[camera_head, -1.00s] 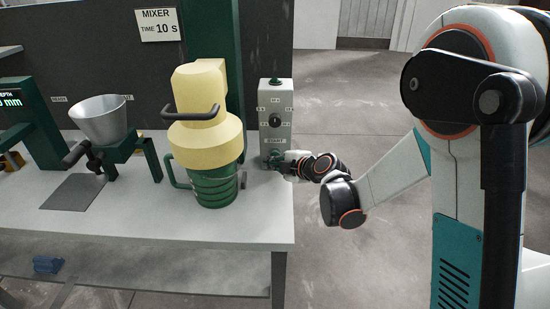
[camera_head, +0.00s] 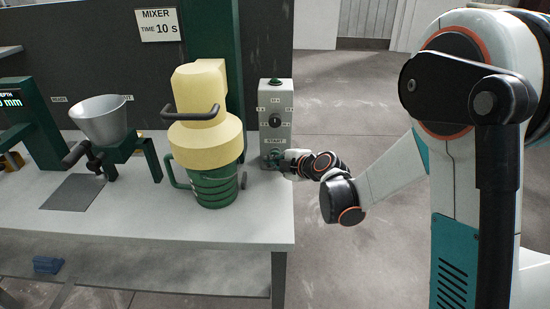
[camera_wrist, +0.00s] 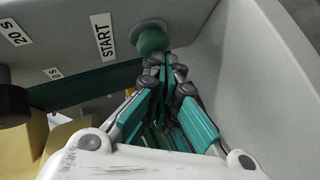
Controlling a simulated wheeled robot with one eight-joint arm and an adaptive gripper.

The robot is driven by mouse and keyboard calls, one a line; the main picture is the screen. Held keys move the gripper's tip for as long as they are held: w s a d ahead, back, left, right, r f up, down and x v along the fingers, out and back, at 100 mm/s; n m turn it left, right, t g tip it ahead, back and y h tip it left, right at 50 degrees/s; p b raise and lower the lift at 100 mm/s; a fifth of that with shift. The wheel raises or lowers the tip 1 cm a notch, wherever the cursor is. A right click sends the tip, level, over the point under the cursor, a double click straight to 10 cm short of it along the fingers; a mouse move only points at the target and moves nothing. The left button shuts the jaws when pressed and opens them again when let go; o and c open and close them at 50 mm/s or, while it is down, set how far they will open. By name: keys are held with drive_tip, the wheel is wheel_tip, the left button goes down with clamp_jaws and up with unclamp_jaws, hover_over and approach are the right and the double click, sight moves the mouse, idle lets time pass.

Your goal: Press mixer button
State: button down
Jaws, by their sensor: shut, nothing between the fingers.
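The mixer's grey control box (camera_head: 275,103) stands upright at the table's right end, with a dark dial (camera_head: 275,121) and a START label. In the wrist view the green round start button (camera_wrist: 152,40) sits beside the START label (camera_wrist: 103,37). My gripper (camera_wrist: 165,62) is shut and empty, its fingertips at the button's lower edge; they look to be touching it, but I cannot tell how far it is pressed. In the head view my gripper (camera_head: 274,158) is at the box's lower front and hides the button. The yellow and green mixer (camera_head: 207,135) stands left of the box.
A sign (camera_head: 157,25) reads MIXER TIME 10 S. A metal funnel (camera_head: 101,118) on a green stand is on the left of the white table (camera_head: 130,222). A blue object (camera_head: 48,264) lies on the lower shelf.

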idle(0.4)
drive_tip(key=shift+s, duration=0.85)
drive_tip(key=shift+s+a+b, duration=0.1)
drive_tip(key=shift+s+b, duration=0.35)
drive_tip(key=shift+s, duration=2.55)
drive_tip(key=shift+s+r, duration=0.15)
drive_tip(key=shift+r, duration=0.1)
drive_tip(key=s+d+r+m+g+h, duration=0.1)
drive_tip(key=s+d+r+m+h, duration=0.2)
drive_tip(key=s+d+m, duration=0.7)
drive_tip(key=s+d+r+m+g+h, duration=0.2)
drive_tip(key=s+d+r+m+h, duration=0.2)
drive_tip(key=s+d+m, duration=0.6)
drive_tip(key=s+m+h, duration=0.1)
drive_tip(key=s, duration=0.6)
drive_tip(key=shift+s+r+m, duration=0.25)
drive_tip(key=shift+m, duration=0.15)
